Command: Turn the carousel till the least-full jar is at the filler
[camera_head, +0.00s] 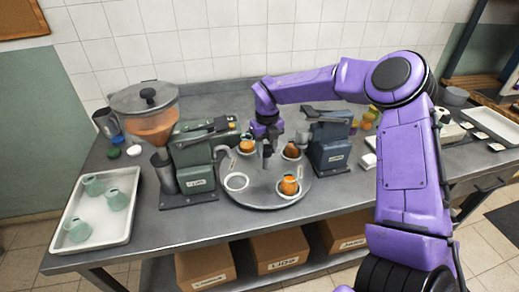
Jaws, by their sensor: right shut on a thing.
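The carousel (262,197) is a round grey turntable on the metal table. Three jars with orange contents sit in white rings on it: one at the back left (247,146), one at the back right (292,150) and one at the front right (289,186). The front-left ring (236,182) looks empty. Their fill levels are too small to compare. The green filler machine (192,158), with an orange-filled hopper (152,120), stands left of the carousel. My right gripper (267,141) is shut on the carousel's upright handle (267,157), near its middle. My left gripper is out of view.
A second dark machine (329,143) stands close on the carousel's right. A white tray (99,232) with several pale green jars lies at the left. Small coloured jars (368,120) stand behind my right arm. Cardboard boxes (279,249) sit below the table. Bare tabletop lies in front.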

